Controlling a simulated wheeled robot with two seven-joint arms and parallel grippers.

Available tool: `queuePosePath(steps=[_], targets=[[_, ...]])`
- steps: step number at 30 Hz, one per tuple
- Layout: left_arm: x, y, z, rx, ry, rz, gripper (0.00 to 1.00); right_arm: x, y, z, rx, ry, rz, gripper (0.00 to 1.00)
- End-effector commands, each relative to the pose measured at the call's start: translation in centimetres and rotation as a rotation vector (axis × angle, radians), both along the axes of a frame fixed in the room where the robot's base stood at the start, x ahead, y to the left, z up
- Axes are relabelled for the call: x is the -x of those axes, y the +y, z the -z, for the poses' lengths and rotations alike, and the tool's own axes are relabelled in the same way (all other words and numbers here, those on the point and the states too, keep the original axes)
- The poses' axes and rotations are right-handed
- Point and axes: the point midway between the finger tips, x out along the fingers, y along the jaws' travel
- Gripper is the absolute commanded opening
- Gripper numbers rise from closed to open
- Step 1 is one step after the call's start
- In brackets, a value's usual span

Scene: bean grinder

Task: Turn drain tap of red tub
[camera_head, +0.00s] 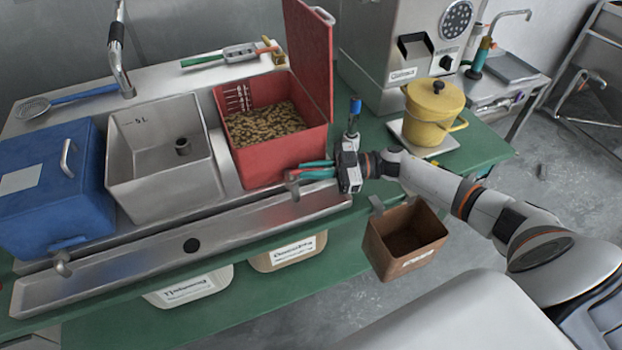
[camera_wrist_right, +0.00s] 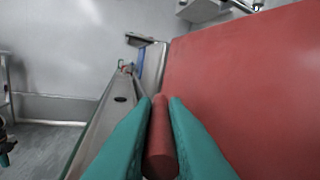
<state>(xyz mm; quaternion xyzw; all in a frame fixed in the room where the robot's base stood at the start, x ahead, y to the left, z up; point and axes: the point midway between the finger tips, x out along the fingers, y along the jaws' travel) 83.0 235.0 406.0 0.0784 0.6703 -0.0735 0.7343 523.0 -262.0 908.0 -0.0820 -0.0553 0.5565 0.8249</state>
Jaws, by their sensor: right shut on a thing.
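The red tub (camera_head: 262,165) stands on the bench with its lid (camera_head: 310,55) raised and is partly filled with brown beans. The metal spout of its drain tap (camera_head: 292,186) shows at the lower front, above the trough. My right gripper (camera_head: 316,169) reaches in from the right at the tub's front, its teal fingers closed on the tap's red handle. In the right wrist view the red handle (camera_wrist_right: 161,140) lies between the two teal fingers (camera_wrist_right: 160,105), beside the tub's red wall (camera_wrist_right: 240,90). My left gripper is not in view.
A metal trough (camera_head: 215,235) runs below the tubs. A steel tub (camera_head: 125,175) and a closed blue tub (camera_head: 50,205) stand left. A brown bin (camera_head: 405,260) hangs near my right forearm. A yellow pot (camera_head: 432,125) stands at right. Tools lie behind the tubs.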

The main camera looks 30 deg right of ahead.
Motion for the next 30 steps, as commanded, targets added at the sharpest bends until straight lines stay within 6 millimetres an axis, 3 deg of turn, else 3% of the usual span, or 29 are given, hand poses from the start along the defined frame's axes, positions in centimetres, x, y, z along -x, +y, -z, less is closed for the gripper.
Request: queuePosePath(steps=[17,18,22,30], targets=[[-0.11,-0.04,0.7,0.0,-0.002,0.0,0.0,-0.15,0.11,-0.04,-0.005,0.001,-0.037,0.0],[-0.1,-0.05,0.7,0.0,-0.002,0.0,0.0,-0.14,0.13,-0.04,-0.004,0.0,-0.037,0.14],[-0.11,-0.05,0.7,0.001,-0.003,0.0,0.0,-0.14,0.12,-0.03,-0.003,0.001,-0.037,0.34],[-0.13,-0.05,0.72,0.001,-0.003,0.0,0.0,-0.12,-0.02,0.02,-0.001,0.001,-0.037,0.34]])
